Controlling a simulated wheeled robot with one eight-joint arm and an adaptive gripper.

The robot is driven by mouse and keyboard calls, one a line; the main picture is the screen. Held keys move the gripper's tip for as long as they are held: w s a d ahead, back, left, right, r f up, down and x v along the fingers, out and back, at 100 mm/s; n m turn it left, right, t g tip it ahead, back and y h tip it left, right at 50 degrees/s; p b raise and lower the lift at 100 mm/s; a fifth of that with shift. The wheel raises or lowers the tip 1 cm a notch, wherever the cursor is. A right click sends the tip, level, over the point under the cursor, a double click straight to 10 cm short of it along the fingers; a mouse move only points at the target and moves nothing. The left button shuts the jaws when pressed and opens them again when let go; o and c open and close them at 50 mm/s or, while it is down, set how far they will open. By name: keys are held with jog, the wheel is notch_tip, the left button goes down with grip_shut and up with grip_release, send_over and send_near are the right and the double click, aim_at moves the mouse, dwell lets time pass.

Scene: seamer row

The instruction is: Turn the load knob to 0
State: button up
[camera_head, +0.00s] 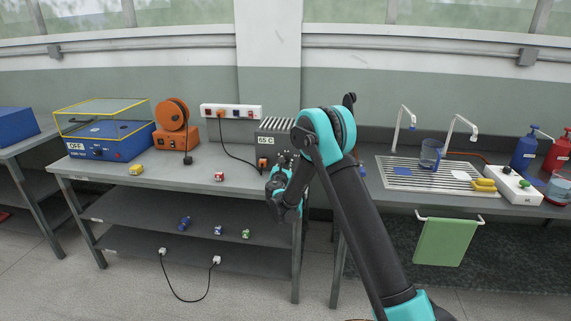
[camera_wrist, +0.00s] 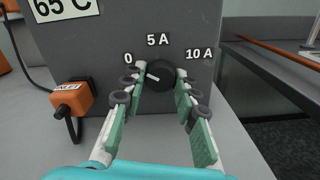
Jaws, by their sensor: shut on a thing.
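The load knob (camera_wrist: 163,75) is a round black dial on the front of a dark grey box (camera_wrist: 110,30). Labels 0 (camera_wrist: 128,58), 5 A (camera_wrist: 157,40) and 10 A (camera_wrist: 198,53) are spread in an arc around it. Its white pointer mark (camera_wrist: 152,77) lies on the left part of the dial and points left and slightly up, roughly toward the 0 side. My gripper (camera_wrist: 161,76) is shut on the knob, one finger on its left and one on its right. In the head view my gripper (camera_head: 283,162) is at the box, and my arm hides the knob.
An orange inlet plug (camera_wrist: 72,98) with a black cable sits left of the knob. The box bears a 65 C label (camera_head: 265,140). The bench (camera_head: 150,178) holds a blue device (camera_head: 95,148) and an orange reel (camera_head: 173,115). A sink drainer (camera_head: 440,175) is at the right.

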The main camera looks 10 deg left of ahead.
dwell(0.4)
jog(key=o, duration=1.2)
jog(key=shift+c, duration=0.2)
jog(key=s, duration=1.2)
jog(key=shift+a, duration=0.2)
